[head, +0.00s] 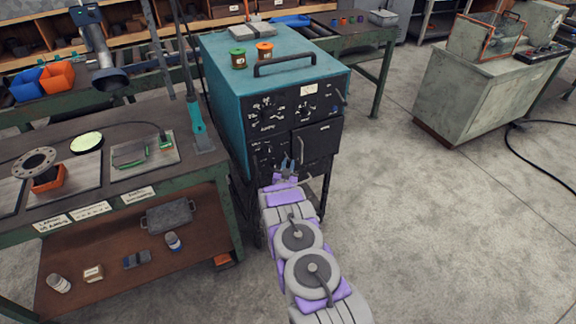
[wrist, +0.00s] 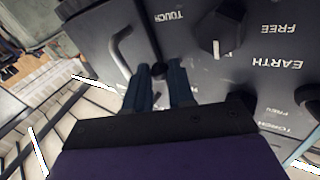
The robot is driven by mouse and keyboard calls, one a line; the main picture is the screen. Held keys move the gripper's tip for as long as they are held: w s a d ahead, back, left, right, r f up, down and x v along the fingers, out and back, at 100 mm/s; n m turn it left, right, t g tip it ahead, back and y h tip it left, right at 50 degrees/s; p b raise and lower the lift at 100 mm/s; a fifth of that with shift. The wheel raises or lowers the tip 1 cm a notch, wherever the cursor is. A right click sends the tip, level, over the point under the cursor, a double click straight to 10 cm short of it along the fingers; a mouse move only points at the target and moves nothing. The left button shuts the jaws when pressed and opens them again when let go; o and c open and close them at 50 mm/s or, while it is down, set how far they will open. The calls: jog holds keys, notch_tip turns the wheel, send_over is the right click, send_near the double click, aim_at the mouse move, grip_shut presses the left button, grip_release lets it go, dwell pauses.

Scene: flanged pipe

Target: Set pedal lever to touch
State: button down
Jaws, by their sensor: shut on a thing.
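The teal welding machine (head: 225,100) has a black front panel with dials and labels. In the wrist view the panel (wrist: 85,40) appears upside down, with the words TOUCH, FREE, EARTH and TORCH. A black knob (wrist: 228,28) with a white mark sits between TOUCH and FREE. My gripper (wrist: 158,70) is shut on a small dark round-ended part (wrist: 158,72) below the word TOUCH. I cannot tell for sure that this part is the pedal lever, as the fingers hide most of it. In the head view my gripper (head: 287,167) is at the panel's lower part.
A grey door handle (wrist: 122,45) stands out close beside the fingers. It also shows in the head view (head: 299,147). A green workbench (head: 110,190) stands left of the machine. A grey cabinet (head: 470,100) stands to the right, with free concrete floor between.

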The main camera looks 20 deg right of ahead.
jog(key=shift+w+f+m+t+h, duration=0.15)
jog(key=shift+f+m+t+h, duration=0.15)
jog(key=shift+m+t, duration=0.1)
jog(key=shift+r, duration=0.1)
jog(key=c, duration=1)
grip_release()
jog(key=shift+o, duration=0.2)
jog(key=p+v, duration=0.3)
jog(key=v, duration=1.4)
jog(key=shift+a+f, duration=0.2)
jog(key=shift+f, duration=0.05)
